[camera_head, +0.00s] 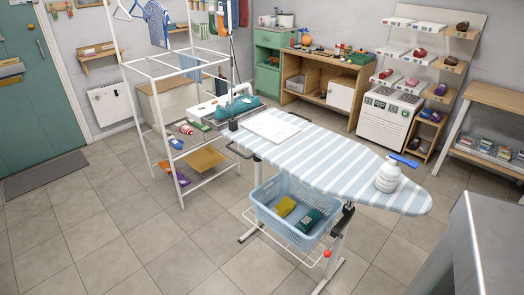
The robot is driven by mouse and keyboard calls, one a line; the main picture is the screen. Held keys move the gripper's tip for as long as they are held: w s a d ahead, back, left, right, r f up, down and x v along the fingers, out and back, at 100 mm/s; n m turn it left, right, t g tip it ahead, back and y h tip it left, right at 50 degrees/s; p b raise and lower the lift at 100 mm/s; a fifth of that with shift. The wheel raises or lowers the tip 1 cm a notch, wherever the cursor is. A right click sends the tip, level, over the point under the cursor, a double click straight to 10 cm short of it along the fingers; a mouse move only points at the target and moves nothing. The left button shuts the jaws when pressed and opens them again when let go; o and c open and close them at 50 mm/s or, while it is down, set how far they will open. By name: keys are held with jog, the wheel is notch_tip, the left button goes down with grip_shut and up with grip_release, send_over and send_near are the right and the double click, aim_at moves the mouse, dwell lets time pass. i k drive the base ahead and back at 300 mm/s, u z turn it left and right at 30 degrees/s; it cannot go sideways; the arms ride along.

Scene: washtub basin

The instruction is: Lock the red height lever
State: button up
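A striped blue-and-white ironing board (325,158) stands in the middle of the floor on a metal frame. A small red knob (327,254) shows low at the near side of its frame, beside the near leg (337,240) and just right of the basket. I take it for the red height lever's end; the rest of the lever is too small to make out, and I cannot tell whether it is locked. My gripper is not in view.
A light blue basket (270,222) with a yellow and a dark green item sits under the board. A white rack (160,125) is at left. A grey metallic surface (485,245) fills the lower right. Front-left floor is clear.

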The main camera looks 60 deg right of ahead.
aim_at(326, 253)
jog(key=z, duration=5.2)
jog(key=i, duration=0.15)
jog(key=u, duration=3.25)
jog(key=k, duration=0.95)
jog(key=u, duration=0.2)
jog(key=i, duration=0.75)
jog(key=z, duration=0.05)
